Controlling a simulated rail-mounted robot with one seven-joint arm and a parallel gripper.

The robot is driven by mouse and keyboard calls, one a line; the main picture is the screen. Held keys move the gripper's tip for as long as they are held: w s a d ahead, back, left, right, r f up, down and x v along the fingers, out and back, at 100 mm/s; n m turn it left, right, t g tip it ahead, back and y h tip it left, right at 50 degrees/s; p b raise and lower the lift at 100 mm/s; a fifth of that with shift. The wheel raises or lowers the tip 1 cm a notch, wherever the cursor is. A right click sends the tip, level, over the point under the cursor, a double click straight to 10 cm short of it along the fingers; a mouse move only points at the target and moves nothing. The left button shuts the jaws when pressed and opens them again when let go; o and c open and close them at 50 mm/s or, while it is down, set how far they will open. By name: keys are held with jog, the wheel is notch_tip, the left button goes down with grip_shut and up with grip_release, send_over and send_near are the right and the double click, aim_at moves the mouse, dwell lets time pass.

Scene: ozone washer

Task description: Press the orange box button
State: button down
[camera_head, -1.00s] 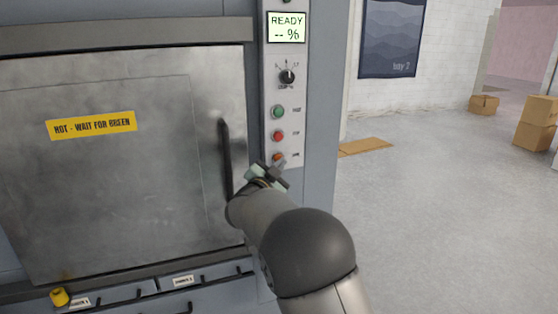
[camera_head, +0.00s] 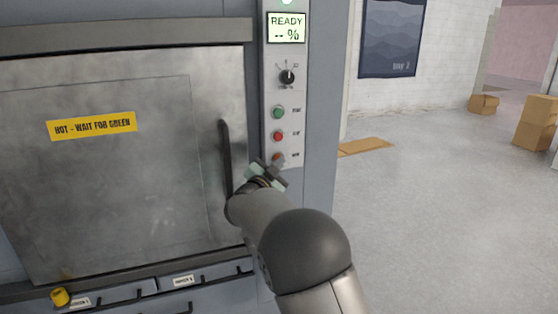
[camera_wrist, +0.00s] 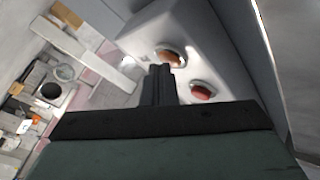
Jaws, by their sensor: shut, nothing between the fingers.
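The orange button (camera_head: 277,157) is the lowest of three round buttons on the washer's light control panel (camera_head: 270,97). In the wrist view the orange button (camera_wrist: 171,56) lies just beyond the fingertips, and the red button (camera_wrist: 202,91) is to its right. My gripper (camera_head: 275,166) is shut and empty, with its tip at the lower edge of the orange button in the head view. In the wrist view my gripper (camera_wrist: 160,72) points at the orange button; I cannot tell whether it touches.
A green button (camera_head: 278,112), a dark knob (camera_head: 287,77) and a READY display (camera_head: 286,27) sit higher on the panel. The washer door's dark handle (camera_head: 226,160) stands close to the left of my gripper. Open floor and cardboard boxes (camera_head: 538,123) are to the right.

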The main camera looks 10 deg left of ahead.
jog(key=shift+s+d+b, duration=0.35)
jog(key=shift+s+b, duration=0.35)
jog(key=shift+s, duration=0.15)
jog(key=shift+s+d+b, duration=0.35)
jog(key=shift+s+b, duration=0.15)
jog(key=shift+s, duration=0.25)
jog(key=shift+s+d+b, duration=0.35)
jog(key=shift+s+b, duration=0.2)
jog(key=shift+s, duration=0.2)
jog(key=shift+s+d+b, duration=0.35)
jog(key=shift+s+b, duration=0.15)
jog(key=shift+s, duration=0.25)
